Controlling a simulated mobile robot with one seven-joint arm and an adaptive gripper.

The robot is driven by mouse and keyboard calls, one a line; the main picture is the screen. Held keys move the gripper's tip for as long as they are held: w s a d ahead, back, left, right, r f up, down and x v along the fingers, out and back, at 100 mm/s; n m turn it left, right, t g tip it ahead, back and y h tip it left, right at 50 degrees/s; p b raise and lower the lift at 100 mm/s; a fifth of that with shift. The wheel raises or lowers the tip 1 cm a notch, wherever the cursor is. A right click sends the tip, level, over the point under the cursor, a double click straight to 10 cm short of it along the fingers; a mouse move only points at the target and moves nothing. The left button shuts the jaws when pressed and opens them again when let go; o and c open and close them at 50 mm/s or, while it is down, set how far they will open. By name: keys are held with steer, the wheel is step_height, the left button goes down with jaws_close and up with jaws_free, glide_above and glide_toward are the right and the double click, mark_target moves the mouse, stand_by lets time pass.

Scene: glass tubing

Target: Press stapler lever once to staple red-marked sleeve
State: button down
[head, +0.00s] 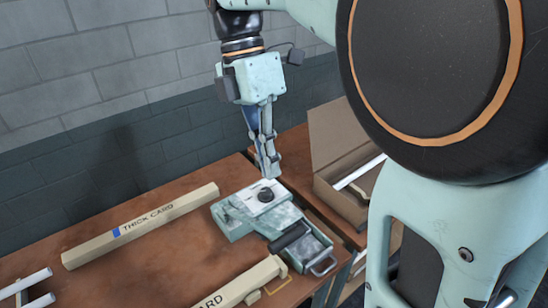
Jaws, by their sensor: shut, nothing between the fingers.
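The stapler (244,214) is a worn pale-green and grey metal device on the brown wooden table. A round black knob (266,195) sits on its top, and a dark roller-like bar (291,236) and a metal loop handle (323,264) are at its front right. I cannot tell for certain which part is the lever. My gripper (270,172) points down with its fingers shut and empty, just above the far side of the stapler near the knob. Whether it touches is unclear. No red-marked sleeve can be made out.
A long beige sleeve lettered THICK CARD with a blue mark (140,225) lies left of the stapler. Another beige sleeve (238,285) lies in front. White tubes (28,283) are at the lower left. An open cardboard box (340,150) with tubes stands at right.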

mark_target(286, 234)
steer(key=x, duration=1.2)
steer(key=shift+f, duration=0.3)
